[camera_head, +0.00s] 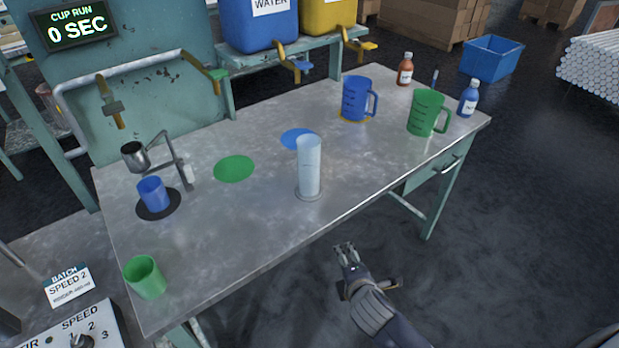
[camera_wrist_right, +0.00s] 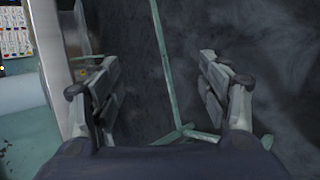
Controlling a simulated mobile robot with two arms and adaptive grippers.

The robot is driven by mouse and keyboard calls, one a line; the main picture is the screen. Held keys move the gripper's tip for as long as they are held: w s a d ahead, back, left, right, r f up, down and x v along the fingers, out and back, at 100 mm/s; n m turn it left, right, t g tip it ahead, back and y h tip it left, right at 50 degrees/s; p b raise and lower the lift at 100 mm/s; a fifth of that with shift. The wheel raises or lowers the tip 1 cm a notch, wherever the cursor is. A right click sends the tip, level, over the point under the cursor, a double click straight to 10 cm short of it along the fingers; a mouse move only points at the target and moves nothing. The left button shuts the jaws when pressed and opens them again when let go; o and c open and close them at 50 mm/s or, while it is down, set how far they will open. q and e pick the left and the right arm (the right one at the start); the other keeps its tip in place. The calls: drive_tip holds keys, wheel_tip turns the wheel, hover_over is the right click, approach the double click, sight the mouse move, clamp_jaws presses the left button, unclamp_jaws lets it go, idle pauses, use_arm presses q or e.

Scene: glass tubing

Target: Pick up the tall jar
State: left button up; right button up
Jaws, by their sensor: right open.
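The tall jar (camera_head: 309,165) is a clear, pale blue cylinder with a round foot. It stands upright near the front middle of the metal table in the head view. My right gripper (camera_head: 344,248) is in front of the table's front edge, below and to the right of the jar in the picture, apart from it. In the right wrist view the two fingers of my right gripper (camera_wrist_right: 160,95) are spread wide with nothing between them. The jar does not show in the wrist view. My left gripper is not in view.
A blue jug (camera_head: 355,100) and a green jug (camera_head: 426,113) stand at the table's right. A blue cup (camera_head: 152,193) and a green cup (camera_head: 145,277) are at the left. Green (camera_head: 234,168) and blue (camera_head: 291,136) flat discs lie behind the jar. The table (camera_head: 255,225) is clear in front.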

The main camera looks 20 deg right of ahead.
wheel_tip(320, 180, up, 8)
drive_tip(key=w+n+t, duration=0.1)
drive_tip(key=n+t, duration=0.1)
drive_tip(key=n+t+y, duration=0.1)
drive_tip(key=n+t, duration=0.5)
drive_tip(key=n, duration=0.9)
approach(312, 157)
drive_tip(key=w+d, duration=0.1)
drive_tip(key=w, duration=0.1)
drive_tip(key=shift+n, duration=0.3)
drive_tip(key=w, duration=0.4)
drive_tip(key=shift+w+d+r, duration=0.1)
drive_tip(key=shift+w, duration=0.3)
drive_tip(key=shift+w+a, duration=0.2)
drive_tip(key=shift+w, duration=2.85)
drive_tip(key=c, duration=1.5)
drive_tip(key=shift+c, duration=0.2)
